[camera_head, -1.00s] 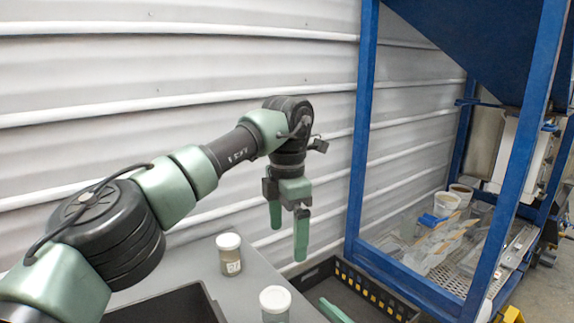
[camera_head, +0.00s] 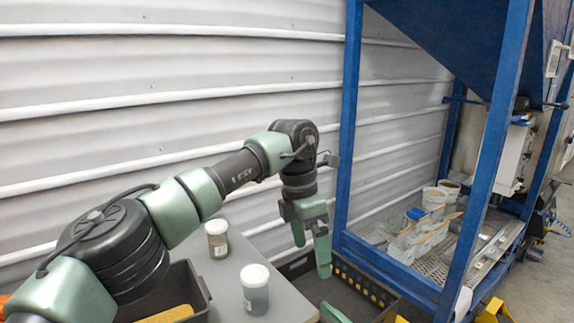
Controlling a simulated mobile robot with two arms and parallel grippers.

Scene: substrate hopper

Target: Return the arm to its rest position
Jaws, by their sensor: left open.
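My left arm comes in from the left, and its left gripper (camera_head: 311,250) points down with its two green fingers apart. It is open and empty, above the near left part of a black crate (camera_head: 352,283). A jar with a white lid (camera_head: 217,238) stands on the grey table (camera_head: 228,272), left of the gripper. A second white-lidded jar (camera_head: 255,289) stands nearer, below and left of the gripper. The tip of another green part shows at the bottom edge, and I cannot tell my right gripper there.
The blue hopper frame (camera_head: 352,130) rises right of the gripper. White buckets (camera_head: 434,199) and loose items lie on its mesh shelf. A dark bin (camera_head: 199,291) with a yellow item (camera_head: 170,315) is at the lower left. A white corrugated wall (camera_head: 150,80) stands behind.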

